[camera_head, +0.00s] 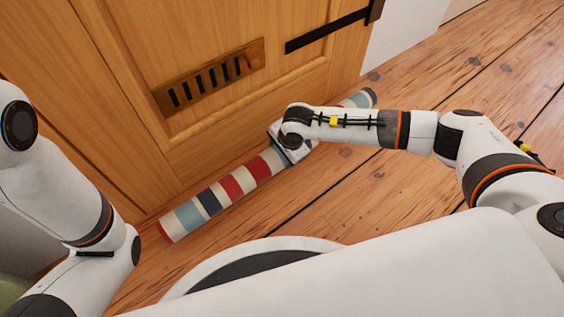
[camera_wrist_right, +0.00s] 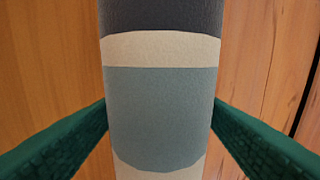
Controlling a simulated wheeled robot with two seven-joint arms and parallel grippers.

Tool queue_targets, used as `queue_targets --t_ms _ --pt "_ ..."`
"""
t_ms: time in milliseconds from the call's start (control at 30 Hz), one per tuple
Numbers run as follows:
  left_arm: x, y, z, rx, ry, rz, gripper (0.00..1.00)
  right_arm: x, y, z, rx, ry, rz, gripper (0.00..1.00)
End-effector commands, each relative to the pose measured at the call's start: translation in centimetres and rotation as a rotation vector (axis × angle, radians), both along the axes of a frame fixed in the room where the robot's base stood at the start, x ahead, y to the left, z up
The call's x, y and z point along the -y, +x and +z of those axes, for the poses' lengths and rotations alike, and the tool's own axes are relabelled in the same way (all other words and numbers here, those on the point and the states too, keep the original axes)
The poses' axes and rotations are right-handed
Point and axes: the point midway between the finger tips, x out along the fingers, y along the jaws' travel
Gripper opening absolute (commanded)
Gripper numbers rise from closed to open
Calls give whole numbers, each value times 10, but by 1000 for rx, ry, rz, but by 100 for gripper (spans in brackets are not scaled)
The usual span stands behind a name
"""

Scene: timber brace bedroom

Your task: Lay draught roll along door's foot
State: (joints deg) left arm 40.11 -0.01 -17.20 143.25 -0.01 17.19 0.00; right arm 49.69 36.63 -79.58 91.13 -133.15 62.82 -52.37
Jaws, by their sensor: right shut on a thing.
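The draught roll (camera_head: 232,187) is a long cloth tube with red, cream, blue and dark stripes. It lies on the floor close along the foot of the wooden door (camera_head: 135,112), about parallel to it; I cannot tell whether it touches the door. My right gripper (camera_head: 289,155) is at the roll's middle, and my wrist hides part of the roll there. In the right wrist view the green fingers (camera_wrist_right: 160,120) stand on both sides of the roll (camera_wrist_right: 160,85), shut on it. My left arm comes in at the left, but its gripper is out of view.
The door has a slotted brass vent plate (camera_head: 212,76) and a black strap hinge (camera_head: 326,32). A white wall (camera_head: 402,38) stands right of the door. The plank floor (camera_head: 405,182) is bare around the roll.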

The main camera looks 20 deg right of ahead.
Motion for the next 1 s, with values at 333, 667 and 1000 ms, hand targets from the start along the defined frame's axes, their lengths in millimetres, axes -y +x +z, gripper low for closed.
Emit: queue_targets --t_ms 333,667,1000 --pt "0 0 -30 1 1 0 44 0 2 -35 5 2 0 7" --pt "0 0 -28 1 1 0 44 -1 2 -34 5 2 -1 7" --pt "0 0 -28 1 1 0 44 0 0 -37 0 -1 -1 87"
